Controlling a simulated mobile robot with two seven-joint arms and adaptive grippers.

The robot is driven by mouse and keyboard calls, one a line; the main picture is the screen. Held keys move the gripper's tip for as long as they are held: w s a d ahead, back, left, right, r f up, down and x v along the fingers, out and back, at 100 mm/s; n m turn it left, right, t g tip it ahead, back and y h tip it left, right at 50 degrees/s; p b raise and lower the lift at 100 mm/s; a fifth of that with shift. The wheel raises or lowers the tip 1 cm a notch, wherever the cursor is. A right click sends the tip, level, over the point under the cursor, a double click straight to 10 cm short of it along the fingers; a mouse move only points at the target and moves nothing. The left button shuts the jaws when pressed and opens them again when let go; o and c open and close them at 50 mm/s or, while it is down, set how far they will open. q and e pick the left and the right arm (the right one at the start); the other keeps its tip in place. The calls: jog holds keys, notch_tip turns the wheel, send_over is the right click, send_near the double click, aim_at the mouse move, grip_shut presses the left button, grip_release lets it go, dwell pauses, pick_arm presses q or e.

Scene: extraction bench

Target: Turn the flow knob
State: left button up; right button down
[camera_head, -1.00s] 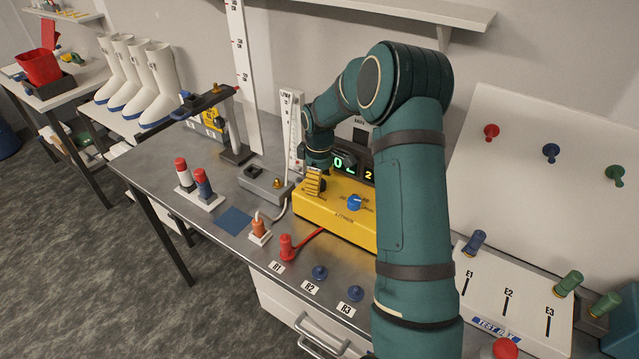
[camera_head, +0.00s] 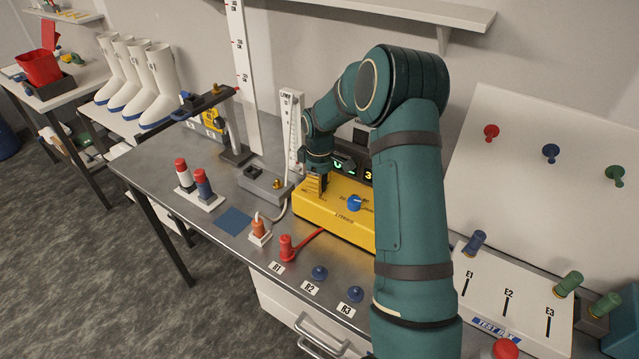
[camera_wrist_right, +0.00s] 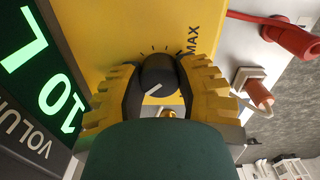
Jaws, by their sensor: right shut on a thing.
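The yellow pump box (camera_head: 338,217) stands on the steel bench and carries a dark display (camera_head: 350,170) on its back edge. My right gripper (camera_head: 322,187) reaches down onto the left part of the box top. In the right wrist view, its two yellow ridged fingers are shut on the black flow knob (camera_wrist_right: 158,74), one on each side. The knob has a white pointer line, tick marks around it and a MAX label beside it. The knob is hidden behind the gripper in the head view. My left gripper is not in view.
A blue knob (camera_head: 355,202) sits on the box to the right of my gripper. A red plug (camera_head: 286,247) with a cable and an orange plug (camera_head: 259,228) stand in front. A grey block (camera_head: 265,183) with a brass fitting is to the left.

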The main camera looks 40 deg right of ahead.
jog(key=shift+m, duration=2.7)
jog(key=c, duration=0.6)
grip_release()
jog(key=shift+o, duration=0.2)
notch_tip(320, 180, up, 12)
